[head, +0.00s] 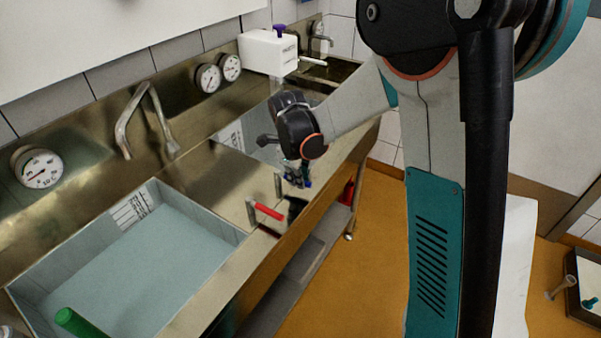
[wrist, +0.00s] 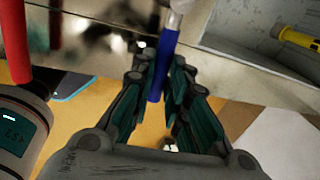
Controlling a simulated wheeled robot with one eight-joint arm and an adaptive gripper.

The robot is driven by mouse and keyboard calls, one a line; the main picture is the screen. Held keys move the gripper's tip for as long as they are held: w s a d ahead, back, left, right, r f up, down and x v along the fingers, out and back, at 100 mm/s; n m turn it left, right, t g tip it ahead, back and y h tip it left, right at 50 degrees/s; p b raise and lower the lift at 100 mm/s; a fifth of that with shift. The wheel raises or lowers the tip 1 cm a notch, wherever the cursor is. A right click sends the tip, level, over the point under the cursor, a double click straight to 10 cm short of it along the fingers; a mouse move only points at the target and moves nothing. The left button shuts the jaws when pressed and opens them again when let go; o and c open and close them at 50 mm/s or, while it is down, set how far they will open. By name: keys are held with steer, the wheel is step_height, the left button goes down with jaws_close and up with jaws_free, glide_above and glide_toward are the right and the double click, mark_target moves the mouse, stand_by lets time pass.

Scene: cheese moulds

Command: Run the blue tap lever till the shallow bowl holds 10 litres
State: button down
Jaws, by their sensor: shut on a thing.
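The blue tap lever (wrist: 160,70) hangs from a metal fitting, between the fingers of my gripper (wrist: 165,85) in the wrist view. My gripper (head: 297,176) is shut on the lever at the sink's front edge in the head view; little of the blue shows there. A basin (head: 262,146) with a scale label lies behind my gripper, partly hidden by it; its water level is unclear. A large basin (head: 240,236) at the left holds pale blue water and has a scale label. I cannot tell which basin is the shallow bowl.
A red lever (head: 267,211) is left of my gripper, near a dark round meter (wrist: 18,135) with a blurred display. A green lever (head: 78,322) is front left. A yellow lever (wrist: 298,38) is at right in the wrist view. Dials (head: 38,167) line the back.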

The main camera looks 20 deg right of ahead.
steer(key=shift+s+a+m, duration=0.2)
steer(key=shift+a+m, duration=0.15)
steer(key=shift+m, duration=0.15)
steer(key=c, duration=1.6)
jaws_free()
steer(key=shift+o, duration=0.2)
steer(key=shift+r, duration=0.1)
step_height(320, 180, up, 12)
steer(key=s+a, duration=0.1)
steer(key=shift+s+a+f, duration=0.2)
steer(key=shift+s+a, duration=0.05)
steer(key=shift+a, duration=0.15)
